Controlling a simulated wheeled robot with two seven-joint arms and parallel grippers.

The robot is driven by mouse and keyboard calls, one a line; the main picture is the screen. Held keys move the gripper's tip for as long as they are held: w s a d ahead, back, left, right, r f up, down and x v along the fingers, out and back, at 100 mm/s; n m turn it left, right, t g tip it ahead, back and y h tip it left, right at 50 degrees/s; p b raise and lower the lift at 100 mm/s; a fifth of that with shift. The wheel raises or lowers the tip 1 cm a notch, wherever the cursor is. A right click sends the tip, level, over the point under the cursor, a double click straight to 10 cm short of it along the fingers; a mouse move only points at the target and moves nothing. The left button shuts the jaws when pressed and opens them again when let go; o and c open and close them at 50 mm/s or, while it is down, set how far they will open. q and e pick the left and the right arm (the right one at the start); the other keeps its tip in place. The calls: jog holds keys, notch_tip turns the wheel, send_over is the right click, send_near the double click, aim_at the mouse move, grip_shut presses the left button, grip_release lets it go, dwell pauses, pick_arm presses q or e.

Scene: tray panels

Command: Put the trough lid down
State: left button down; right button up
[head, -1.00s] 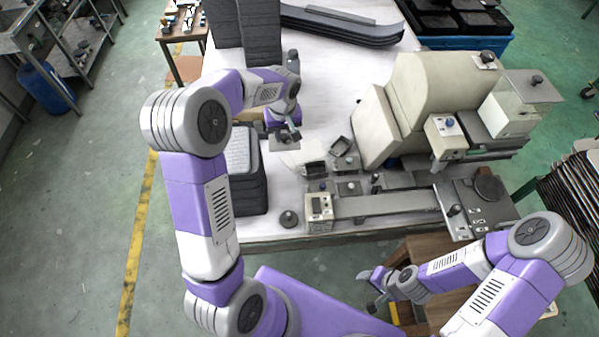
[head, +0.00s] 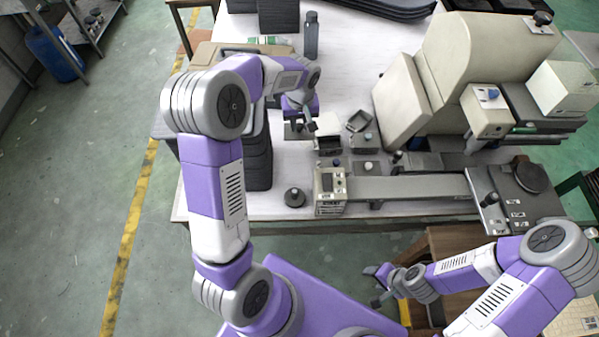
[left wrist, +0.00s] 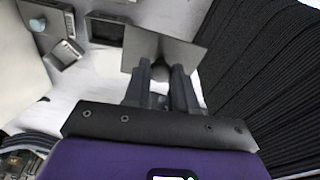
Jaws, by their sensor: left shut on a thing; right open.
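My left gripper (head: 304,120) is shut on the knob of the trough lid, a flat grey plate (head: 293,132). In the left wrist view the fingers (left wrist: 161,82) close around the knob and the lid (left wrist: 190,53) spreads beyond them. The lid is held over the white table, left of a small dark open box (head: 329,144), which also shows in the left wrist view (left wrist: 105,30). I cannot tell whether this box is the trough, nor the lid's exact height. My right gripper (head: 377,282) is open and empty, low at the front, off the table.
A stack of dark ribbed pads (head: 258,160) stands close left of the lid. A round knobbed weight (head: 294,197) sits near the front edge.

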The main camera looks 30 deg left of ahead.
aim_at(300, 133)
pick_arm(q)
notch_tip(300, 133, down, 7)
jog(key=b, duration=0.5)
jog(key=shift+w, duration=0.1)
notch_tip(300, 133, down, 10)
jog(key=b, duration=0.2)
jog(key=shift+f+b, duration=0.15)
jog(key=shift+b, duration=0.25)
pick_arm(e)
notch_tip(300, 133, down, 10)
jog(key=shift+r, duration=0.25)
pick_arm(q)
jog(key=shift+f, duration=0.15)
jog(key=c, duration=0.9)
grip_release()
pick_arm(e)
jog(key=shift+f, duration=0.15)
pick_arm(q)
jog(key=shift+r, duration=0.2)
